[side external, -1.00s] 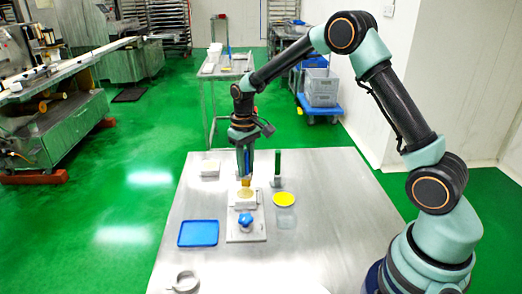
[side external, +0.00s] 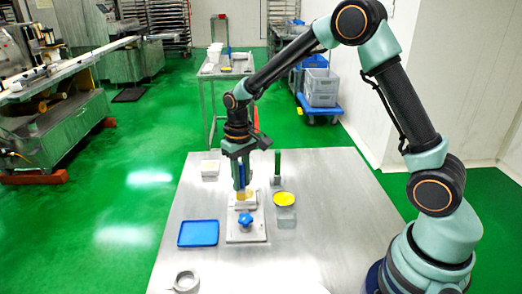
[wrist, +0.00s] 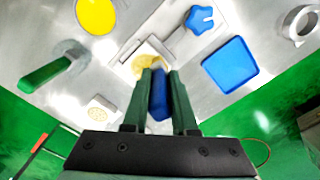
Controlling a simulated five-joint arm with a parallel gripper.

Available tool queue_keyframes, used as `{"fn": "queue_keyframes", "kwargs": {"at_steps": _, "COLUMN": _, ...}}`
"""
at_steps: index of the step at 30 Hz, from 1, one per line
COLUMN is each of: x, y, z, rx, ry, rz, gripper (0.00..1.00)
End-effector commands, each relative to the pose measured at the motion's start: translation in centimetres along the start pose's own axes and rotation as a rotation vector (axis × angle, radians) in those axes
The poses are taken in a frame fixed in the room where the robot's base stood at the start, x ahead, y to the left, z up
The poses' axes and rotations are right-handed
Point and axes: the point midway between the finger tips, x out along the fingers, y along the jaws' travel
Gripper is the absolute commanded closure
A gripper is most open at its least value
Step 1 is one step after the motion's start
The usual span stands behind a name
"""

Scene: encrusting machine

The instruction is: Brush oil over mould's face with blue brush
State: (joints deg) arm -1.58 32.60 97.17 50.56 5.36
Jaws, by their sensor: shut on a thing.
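My gripper (wrist: 158,95) is shut on the blue brush (wrist: 159,95), which points down. The brush also shows in the side external view (side external: 241,173), between the fingers of my gripper (side external: 240,182). Its yellowish bristles (side external: 242,195) are at the mould (side external: 242,204), a pale block on a light plate; I cannot tell if they touch its face. In the wrist view a yellowish round face (wrist: 147,60) of the mould shows just past the bristle end, partly hidden by the brush and fingers.
A blue star knob (side external: 245,220) stands on the plate's near end. A blue tray (side external: 198,233) lies left, a yellow-topped container (side external: 284,199) right. A metal ring (side external: 186,281) lies at the front.

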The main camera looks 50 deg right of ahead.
Motion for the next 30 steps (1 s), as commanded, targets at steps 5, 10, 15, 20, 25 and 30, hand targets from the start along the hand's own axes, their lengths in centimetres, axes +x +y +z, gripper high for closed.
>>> {"fn": "queue_keyframes", "kwargs": {"at_steps": 5, "x": 0.0, "y": 1.2, "z": -1.3, "rx": 0.002, "ry": 0.000, "rz": 0.000, "gripper": 1.00}}
{"fn": "queue_keyframes", "kwargs": {"at_steps": 10, "x": 0.0, "y": 2.2, "z": -2.4, "rx": 0.001, "ry": 0.000, "rz": 0.000, "gripper": 1.00}}
{"fn": "queue_keyframes", "kwargs": {"at_steps": 15, "x": 0.0, "y": 3.2, "z": -3.6, "rx": 0.000, "ry": 0.000, "rz": 0.000, "gripper": 1.00}}
{"fn": "queue_keyframes", "kwargs": {"at_steps": 20, "x": -0.4, "y": 3.9, "z": -4.4, "rx": 0.000, "ry": 0.001, "rz": 0.000, "gripper": 1.00}}
{"fn": "queue_keyframes", "kwargs": {"at_steps": 25, "x": -2.9, "y": 3.8, "z": -4.3, "rx": -0.001, "ry": 0.002, "rz": 0.000, "gripper": 1.00}}
{"fn": "queue_keyframes", "kwargs": {"at_steps": 30, "x": -4.4, "y": 3.8, "z": -4.3, "rx": -0.001, "ry": 0.002, "rz": 0.000, "gripper": 1.00}}
